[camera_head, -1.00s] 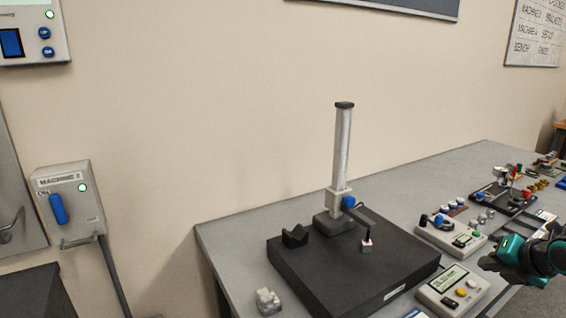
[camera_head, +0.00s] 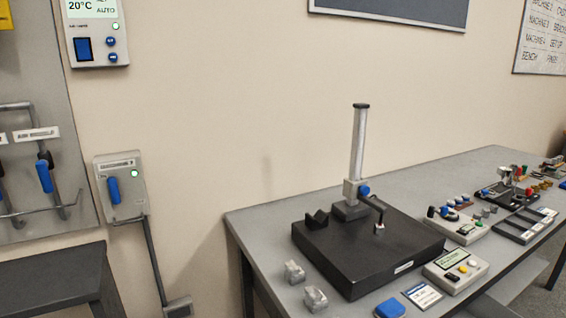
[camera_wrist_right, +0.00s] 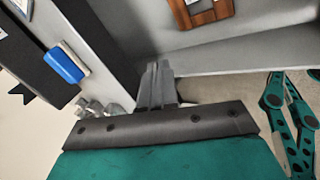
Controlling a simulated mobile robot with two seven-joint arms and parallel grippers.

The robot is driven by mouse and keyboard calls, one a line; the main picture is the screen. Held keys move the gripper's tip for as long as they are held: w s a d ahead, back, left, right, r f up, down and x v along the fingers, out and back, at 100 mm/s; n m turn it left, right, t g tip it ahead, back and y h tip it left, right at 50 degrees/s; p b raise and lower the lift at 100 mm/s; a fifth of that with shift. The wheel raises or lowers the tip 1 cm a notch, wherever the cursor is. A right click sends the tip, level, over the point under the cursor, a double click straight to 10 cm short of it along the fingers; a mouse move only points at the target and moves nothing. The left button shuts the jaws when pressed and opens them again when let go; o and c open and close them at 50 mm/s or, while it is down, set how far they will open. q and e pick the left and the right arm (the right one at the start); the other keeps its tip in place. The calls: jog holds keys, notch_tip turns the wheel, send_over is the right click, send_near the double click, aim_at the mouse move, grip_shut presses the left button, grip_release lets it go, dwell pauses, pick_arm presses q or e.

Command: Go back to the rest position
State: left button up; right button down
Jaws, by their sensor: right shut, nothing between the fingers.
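My right gripper (camera_wrist_right: 157,85) shows in the right wrist view with its two grey fingers together and nothing between them. It is apart from the table. In the head view neither of my grippers is in view now. The task names no object to handle.
The grey bench (camera_head: 262,222) carries a black plate (camera_head: 335,258) with an upright column stand (camera_head: 358,150). A switch box (camera_head: 122,187) is on the wall at left. A dark table (camera_head: 50,270) stands at lower left.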

jog(key=s+a+r+m+g+h, duration=0.1)
jog(key=s+a+m, duration=0.2)
jog(key=s+m, duration=0.6)
jog(key=s+a+r+m+g+h, duration=0.1)
jog(key=s+a+r+m, duration=0.15)
jog(key=s+m, duration=0.65)
jog(key=w+a+f+t+y, duration=0.1)
jog(key=w+a+f+t, duration=0.2)
jog(key=w+f+t, duration=0.4)
notch_tip(320, 180, down, 3)
jog(key=shift+w+f+n+y, duration=0.1)
jog(key=shift+w+n+y, duration=0.1)
jog(key=shift+n+y, duration=0.1)
